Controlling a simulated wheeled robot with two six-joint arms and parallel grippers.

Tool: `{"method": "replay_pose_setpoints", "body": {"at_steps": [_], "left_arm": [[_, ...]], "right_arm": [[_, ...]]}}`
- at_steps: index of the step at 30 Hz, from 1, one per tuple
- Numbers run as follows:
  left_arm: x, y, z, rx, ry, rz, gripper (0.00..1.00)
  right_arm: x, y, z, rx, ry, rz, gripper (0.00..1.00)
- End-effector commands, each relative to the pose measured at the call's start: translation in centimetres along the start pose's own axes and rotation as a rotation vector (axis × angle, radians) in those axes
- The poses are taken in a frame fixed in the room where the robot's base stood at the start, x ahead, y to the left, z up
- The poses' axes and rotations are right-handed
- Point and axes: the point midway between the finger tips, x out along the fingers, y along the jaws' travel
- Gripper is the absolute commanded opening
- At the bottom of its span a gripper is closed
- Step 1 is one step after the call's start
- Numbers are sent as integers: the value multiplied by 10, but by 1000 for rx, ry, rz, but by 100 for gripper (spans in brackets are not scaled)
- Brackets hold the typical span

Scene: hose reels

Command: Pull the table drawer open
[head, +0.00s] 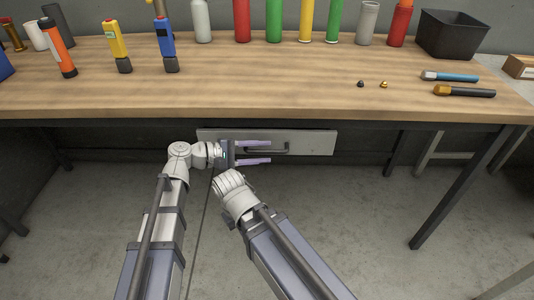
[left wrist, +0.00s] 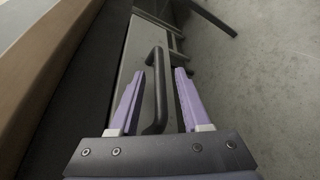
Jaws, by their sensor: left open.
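The table drawer (head: 318,143) has a grey front under the wooden table top (head: 300,85) and looks shut. Its dark bar handle (head: 283,151) sticks out from the front. My left gripper (head: 270,152) has purple fingers and is open, with one finger on each side of the handle. In the left wrist view the handle (left wrist: 155,95) runs between the spread fingers of the left gripper (left wrist: 160,72), nearer the left finger. I cannot tell whether that finger touches it. My right arm shows below the left gripper, but its gripper is not visible.
Several bottles and cylinders stand along the back of the table. A black bin (head: 452,35) is at the back right. A blue-handled tool (head: 450,76) and an orange-and-black tool (head: 465,91) lie at the right. A table leg (head: 440,205) stands right of the drawer. The floor in front is clear.

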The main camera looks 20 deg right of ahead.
Motion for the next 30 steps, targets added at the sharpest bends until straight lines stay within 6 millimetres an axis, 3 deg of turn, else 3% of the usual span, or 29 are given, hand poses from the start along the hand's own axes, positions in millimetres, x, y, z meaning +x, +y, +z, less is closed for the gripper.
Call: {"method": "replay_pose_setpoints", "body": {"at_steps": [6, 15, 28, 30], "left_arm": [[18, 0, 0, 1, 0, -1, 47], [19, 0, 0, 1, 0, 0, 47], [19, 0, 0, 1, 0, -1, 0], [19, 0, 0, 1, 0, -1, 0]], "right_arm": [[4, -1, 0, -1, 0, -1, 0], [4, -1, 0, -1, 0, -1, 0], [4, -1, 0, -1, 0, -1, 0], [4, -1, 0, -1, 0, -1, 0]]}}
